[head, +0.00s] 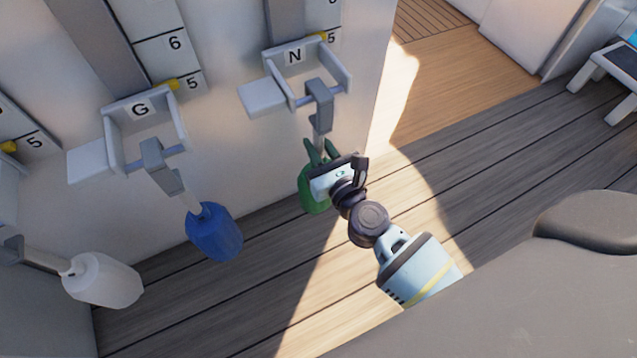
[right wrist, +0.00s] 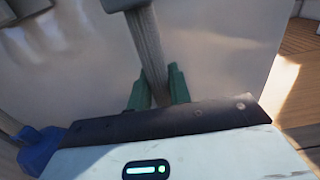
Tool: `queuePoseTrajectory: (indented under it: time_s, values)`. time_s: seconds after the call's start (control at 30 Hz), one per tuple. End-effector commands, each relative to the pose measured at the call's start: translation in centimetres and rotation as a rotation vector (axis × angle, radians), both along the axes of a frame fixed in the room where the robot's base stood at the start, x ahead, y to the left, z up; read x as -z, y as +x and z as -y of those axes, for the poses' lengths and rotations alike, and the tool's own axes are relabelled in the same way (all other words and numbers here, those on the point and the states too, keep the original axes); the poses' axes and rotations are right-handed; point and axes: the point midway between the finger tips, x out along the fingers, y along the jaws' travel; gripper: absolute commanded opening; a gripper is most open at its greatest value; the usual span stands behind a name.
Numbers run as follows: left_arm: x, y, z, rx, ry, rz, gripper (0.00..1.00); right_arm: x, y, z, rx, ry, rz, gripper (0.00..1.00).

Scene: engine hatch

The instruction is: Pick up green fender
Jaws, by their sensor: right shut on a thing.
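The green fender (head: 313,200) hangs at the end of a light strap (head: 319,140) from the hook under the bracket marked N. My right gripper (head: 319,150) is at the top of the fender, in front of it, and hides part of it. In the right wrist view its two green fingers (right wrist: 158,88) stand on either side of the strap (right wrist: 150,50), shut on the fender at its strap end. The fender body is hidden behind the gripper housing there. My left gripper is not in view.
A blue fender (head: 214,232) hangs from the bracket marked G (head: 145,115), to the left. A white fender (head: 102,279) hangs farther left. The white wall is close behind them. The wooden deck (head: 470,170) at the right is open, with a small stool (head: 612,75) beyond.

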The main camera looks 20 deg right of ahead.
Motion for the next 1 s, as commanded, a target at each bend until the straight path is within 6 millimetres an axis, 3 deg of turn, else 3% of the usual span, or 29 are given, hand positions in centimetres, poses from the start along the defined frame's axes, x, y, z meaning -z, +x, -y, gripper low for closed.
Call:
queuePoseTrajectory:
  time_s: [0.47,1.0]
  values:
    - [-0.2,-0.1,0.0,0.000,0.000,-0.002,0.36,-0.4,0.0,0.0,0.000,0.000,0.003,0.00]
    - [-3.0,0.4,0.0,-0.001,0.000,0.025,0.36,-3.7,0.0,0.0,0.001,0.000,0.004,0.00]
